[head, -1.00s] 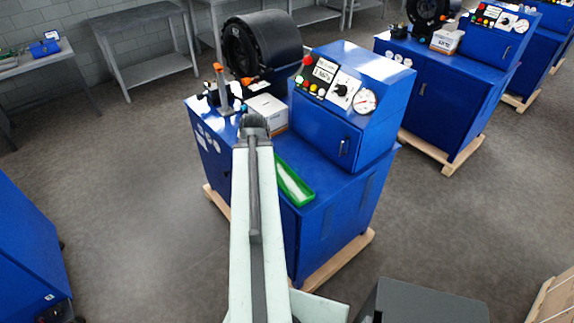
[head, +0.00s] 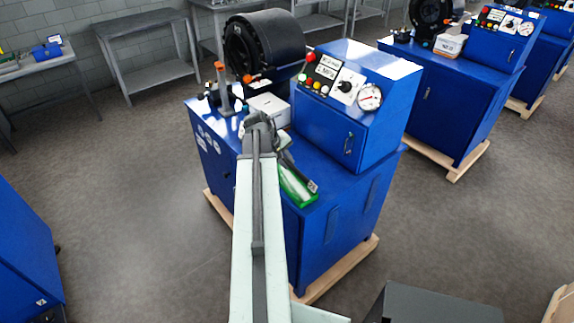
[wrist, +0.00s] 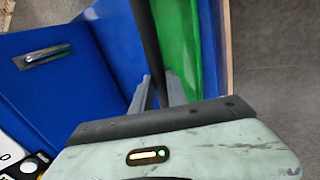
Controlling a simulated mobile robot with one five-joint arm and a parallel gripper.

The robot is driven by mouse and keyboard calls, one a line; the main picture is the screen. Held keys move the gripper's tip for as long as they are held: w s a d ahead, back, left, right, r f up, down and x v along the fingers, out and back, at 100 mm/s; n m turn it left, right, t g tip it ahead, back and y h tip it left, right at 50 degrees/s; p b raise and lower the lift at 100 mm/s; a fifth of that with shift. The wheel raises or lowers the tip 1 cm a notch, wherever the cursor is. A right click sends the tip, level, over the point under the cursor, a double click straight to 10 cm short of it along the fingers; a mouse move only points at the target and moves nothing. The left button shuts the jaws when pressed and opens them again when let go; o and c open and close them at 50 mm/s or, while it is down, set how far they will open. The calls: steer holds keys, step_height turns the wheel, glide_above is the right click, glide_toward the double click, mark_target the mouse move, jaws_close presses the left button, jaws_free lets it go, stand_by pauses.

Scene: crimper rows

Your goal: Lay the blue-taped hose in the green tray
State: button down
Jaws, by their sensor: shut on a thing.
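In the wrist view a black hose (wrist: 148,40) runs from the top edge down between the two grey fingers of my gripper (wrist: 157,88), which is shut on it. No blue tape shows on the visible part. Whether the hose touches the tray I cannot tell. In the head view the green tray (head: 298,199) sits on the front of the blue machine's top, partly covered by my arm's end.
The blue machine's raised control box (head: 352,105) stands right behind the tray. A white box (head: 268,106), an orange-topped post (head: 221,85) and a black crimping head (head: 265,45) are behind and left. Grey floor is open to the left.

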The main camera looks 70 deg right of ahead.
mark_target(290, 181)
steer(key=shift+f+b, duration=3.35)
steer(key=shift+f, duration=0.05)
steer(key=shift+f+b, duration=0.3)
steer(key=shift+f, duration=0.05)
steer(key=c, duration=1.2)
jaws_free()
steer(key=shift+r, duration=0.1)
steer(key=shift+c, duration=0.2)
steer(key=shift+a, duration=0.1)
step_height(290, 181, up, 6)
steer(key=p, duration=0.6)
steer(key=shift+s, duration=0.1)
